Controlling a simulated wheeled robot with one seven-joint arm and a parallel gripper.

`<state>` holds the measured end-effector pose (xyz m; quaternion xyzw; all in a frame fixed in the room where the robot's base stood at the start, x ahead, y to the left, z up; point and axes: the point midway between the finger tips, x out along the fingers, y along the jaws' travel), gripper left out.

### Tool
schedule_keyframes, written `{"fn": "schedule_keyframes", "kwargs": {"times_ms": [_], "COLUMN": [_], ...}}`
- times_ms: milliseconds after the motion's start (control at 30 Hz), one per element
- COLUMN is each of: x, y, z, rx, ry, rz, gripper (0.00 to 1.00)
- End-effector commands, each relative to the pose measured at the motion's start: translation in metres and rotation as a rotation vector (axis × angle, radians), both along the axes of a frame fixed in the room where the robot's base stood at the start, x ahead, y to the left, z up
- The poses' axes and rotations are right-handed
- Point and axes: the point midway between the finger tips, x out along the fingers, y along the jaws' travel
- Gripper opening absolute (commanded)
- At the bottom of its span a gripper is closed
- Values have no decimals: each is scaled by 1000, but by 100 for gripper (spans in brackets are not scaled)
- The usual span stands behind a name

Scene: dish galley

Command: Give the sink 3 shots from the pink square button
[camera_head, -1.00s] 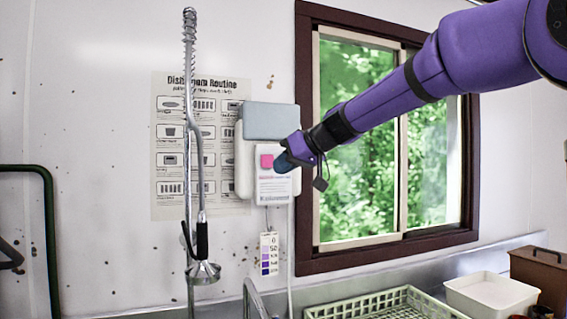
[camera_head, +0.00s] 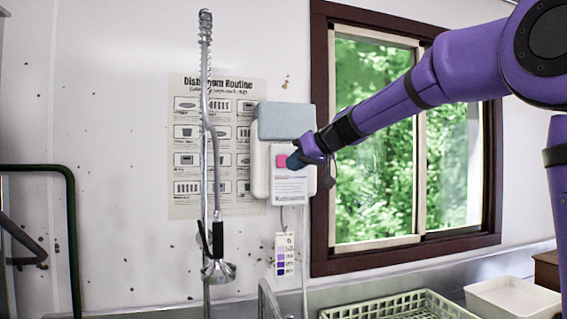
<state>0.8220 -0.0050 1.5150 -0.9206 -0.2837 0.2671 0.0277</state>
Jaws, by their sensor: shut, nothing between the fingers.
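The pink square button (camera_head: 281,161) is on the front of a white wall dispenser (camera_head: 260,168) with a grey-blue top, left of the window. My gripper (camera_head: 293,162) is shut and empty, with its dark tip at the button's right edge in the picture. I cannot tell whether the tip touches the button or is just in front of it. The sink basin itself is hard to make out; a grey metal ledge (camera_head: 180,309) runs along the bottom.
A spring spray tap (camera_head: 217,270) hangs left of the dispenser. A green crate (camera_head: 400,306) and a white tub (camera_head: 512,298) stand below the window. A purple-shaded strip (camera_head: 284,254) hangs under the dispenser. A dark green rail (camera_head: 72,230) is at far left.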

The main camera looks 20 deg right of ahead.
Motion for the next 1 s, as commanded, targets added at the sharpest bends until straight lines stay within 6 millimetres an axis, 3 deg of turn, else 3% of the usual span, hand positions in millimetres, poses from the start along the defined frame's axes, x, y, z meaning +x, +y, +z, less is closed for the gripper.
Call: {"fn": "schedule_keyframes", "kwargs": {"times_ms": [200,400,1000], "x": [27,42,46], "y": [0,0,0], "z": [0,0,0], "rx": [1,-1,-1], "ry": [1,-1,0], "rz": [0,0,-1], "gripper": [0,0,0]}}
